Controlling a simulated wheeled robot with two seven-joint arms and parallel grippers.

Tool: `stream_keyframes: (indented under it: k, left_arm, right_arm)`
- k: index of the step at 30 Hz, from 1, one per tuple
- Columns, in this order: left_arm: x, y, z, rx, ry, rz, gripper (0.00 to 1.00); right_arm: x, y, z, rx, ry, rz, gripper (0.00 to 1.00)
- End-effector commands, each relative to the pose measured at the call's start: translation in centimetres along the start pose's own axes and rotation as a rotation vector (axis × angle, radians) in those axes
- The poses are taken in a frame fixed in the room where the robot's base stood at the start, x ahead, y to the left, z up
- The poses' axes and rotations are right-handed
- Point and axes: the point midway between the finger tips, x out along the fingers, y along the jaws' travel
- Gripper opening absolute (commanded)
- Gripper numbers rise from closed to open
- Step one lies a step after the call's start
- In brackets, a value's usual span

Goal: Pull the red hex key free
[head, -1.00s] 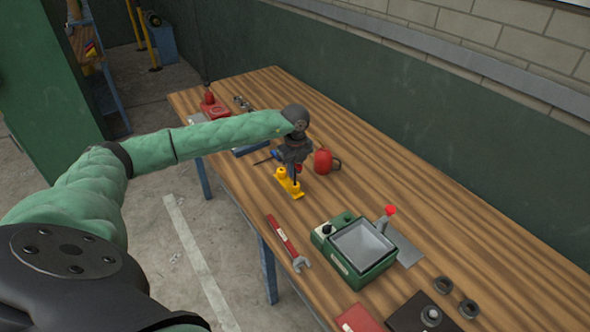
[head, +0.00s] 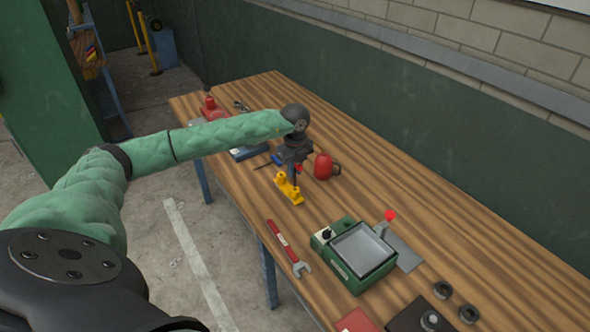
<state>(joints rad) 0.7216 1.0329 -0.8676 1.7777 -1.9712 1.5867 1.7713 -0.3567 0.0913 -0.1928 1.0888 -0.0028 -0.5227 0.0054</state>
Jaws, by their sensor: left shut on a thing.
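A yellow holder (head: 289,190) stands on the wooden workbench near its front edge. My left gripper (head: 295,175) points down just above and behind it, and it is shut. A small bit of red (head: 298,168) shows at its fingers, which I take to be the red hex key. The fingers and the holder hide most of the key, so I cannot tell whether its lower end is still in the holder. My right gripper is not in view.
A red mug (head: 323,166) stands close right of the gripper. A red wrench (head: 288,247) and a green box with a grey tray (head: 347,280) are nearer. A blue-handled screwdriver (head: 276,159) lies behind. The bench's right side along the wall is clear.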

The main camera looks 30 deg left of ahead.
Motion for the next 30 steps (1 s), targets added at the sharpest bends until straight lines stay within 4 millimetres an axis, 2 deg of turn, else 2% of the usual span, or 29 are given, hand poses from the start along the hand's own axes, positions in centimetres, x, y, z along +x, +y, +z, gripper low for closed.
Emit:
stream_keyframes:
  k: [8,30]
  left_arm:
    - [-0.5,0.0,0.0,0.0,0.0,-0.001,0.0]
    - [-4.9,0.0,0.0,0.0,0.0,-0.001,0.0]
  right_arm:
    - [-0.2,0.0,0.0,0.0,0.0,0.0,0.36]
    - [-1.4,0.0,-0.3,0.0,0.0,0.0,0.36]
